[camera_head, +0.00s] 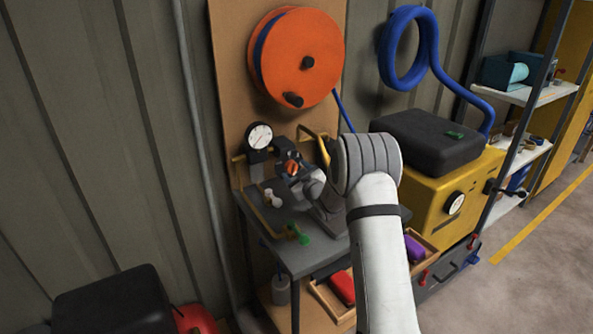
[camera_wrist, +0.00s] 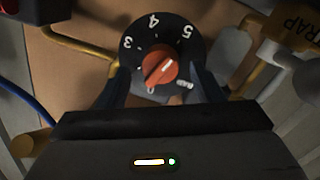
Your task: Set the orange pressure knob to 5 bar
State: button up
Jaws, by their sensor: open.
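The orange pressure knob (camera_wrist: 158,67) sits in the middle of a black dial (camera_wrist: 134,60) with white numerals; 3, 4 and 5 are readable. A short pale mark on the knob slants toward the upper right, roughly toward the 5; its exact reading is unclear. My gripper (camera_wrist: 159,84) is open, with one dark finger on each side of the knob's lower part. I cannot tell whether the fingers touch it. In the head view, the knob (camera_head: 292,168) shows small at my gripper (camera_head: 287,173), below a round white-faced gauge (camera_head: 260,136).
A yellow pipe runs left of the dial. The grey bench (camera_head: 310,254) carries a green-handled item (camera_head: 298,234). An orange hose reel (camera_head: 296,57) hangs above, and a yellow machine (camera_head: 425,195) stands to the right. Open floor lies at far right.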

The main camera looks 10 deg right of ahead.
jog(key=v, duration=0.6)
jog(key=shift+s, duration=0.2)
jog(key=shift+r, duration=0.1)
